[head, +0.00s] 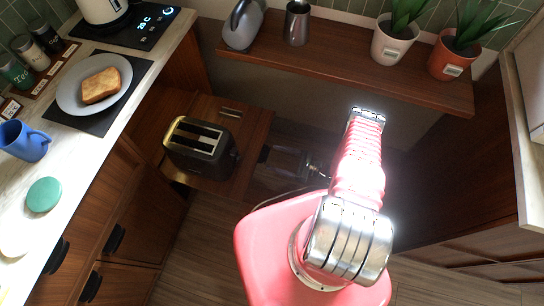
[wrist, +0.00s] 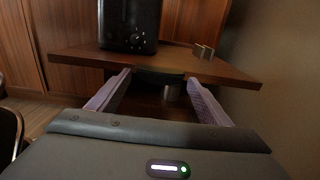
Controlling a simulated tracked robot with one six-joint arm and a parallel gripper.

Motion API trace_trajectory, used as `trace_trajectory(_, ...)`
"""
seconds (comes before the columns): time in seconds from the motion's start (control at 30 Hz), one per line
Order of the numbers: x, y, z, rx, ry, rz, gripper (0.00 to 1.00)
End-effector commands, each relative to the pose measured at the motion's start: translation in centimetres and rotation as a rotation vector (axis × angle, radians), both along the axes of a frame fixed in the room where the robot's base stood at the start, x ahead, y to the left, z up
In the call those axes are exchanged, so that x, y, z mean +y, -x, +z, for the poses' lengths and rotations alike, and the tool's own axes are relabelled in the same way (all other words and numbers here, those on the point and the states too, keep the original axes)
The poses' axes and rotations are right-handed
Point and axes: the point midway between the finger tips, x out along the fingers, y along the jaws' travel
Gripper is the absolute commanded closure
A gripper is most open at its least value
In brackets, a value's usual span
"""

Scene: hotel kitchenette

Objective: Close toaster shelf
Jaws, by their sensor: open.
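The toaster shelf (head: 254,127) is a brown wooden board that sticks out from the low cabinet in the head view. A black two-slot toaster (head: 200,145) stands on it. In the wrist view the shelf (wrist: 225,72) lies straight ahead, with the lower part of the toaster (wrist: 128,25) on top. A dark handle sits under its near edge. My gripper (wrist: 159,78) is open, its two pale purple fingers spread to either side of that handle. I cannot tell if they touch the shelf.
A small metal object (wrist: 204,50) is on the shelf beside the toaster. The counter (head: 90,135) on the left holds a plate with toast (head: 100,85) and a blue mug (head: 22,141). A wall shelf (head: 345,63) holds a kettle and plants. Wood floor is open below.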

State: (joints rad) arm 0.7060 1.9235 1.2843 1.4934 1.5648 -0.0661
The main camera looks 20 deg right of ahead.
Motion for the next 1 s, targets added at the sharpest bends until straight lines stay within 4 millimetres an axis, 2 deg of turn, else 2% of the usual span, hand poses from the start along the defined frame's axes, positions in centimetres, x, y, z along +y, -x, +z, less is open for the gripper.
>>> trace_trajectory(0.23, 1.7, -1.3, 0.0, 0.000, 0.000, 0.001, 0.28)
trace_trajectory(0.6, 2.0, -1.5, 0.0, 0.000, 0.000, -0.001, 0.28)
trace_trajectory(1.0, 2.0, -1.5, 0.0, 0.000, 0.000, -0.001, 0.55)
